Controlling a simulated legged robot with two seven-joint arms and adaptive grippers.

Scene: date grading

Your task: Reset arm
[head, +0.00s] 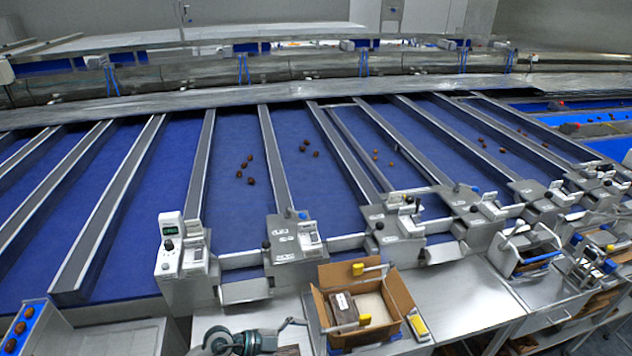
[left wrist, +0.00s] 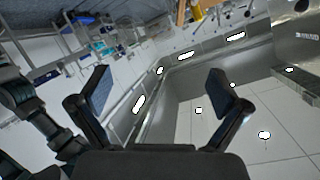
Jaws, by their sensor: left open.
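My left gripper (left wrist: 160,92) shows in the left wrist view with its two dark, blue-padded fingers spread wide. Nothing is between them; behind them are a pale tiled floor and a grey metal side panel. A jointed grey arm link of mine shows at the left edge of that view. In the head view, a dark jointed part of my arm shows at the bottom edge, just left of the open cardboard box (head: 408,300). I cannot tell which arm it belongs to. My right gripper does not show clearly in either view.
Blue sorting lanes (head: 120,175) with grey dividers fill the head view; small groups of brown dates (head: 247,168) lie in some. Control units (head: 180,250) line the front edge. The box holds a packet and stands on a metal table (head: 465,310). A blue tray (head: 30,318) is at lower left.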

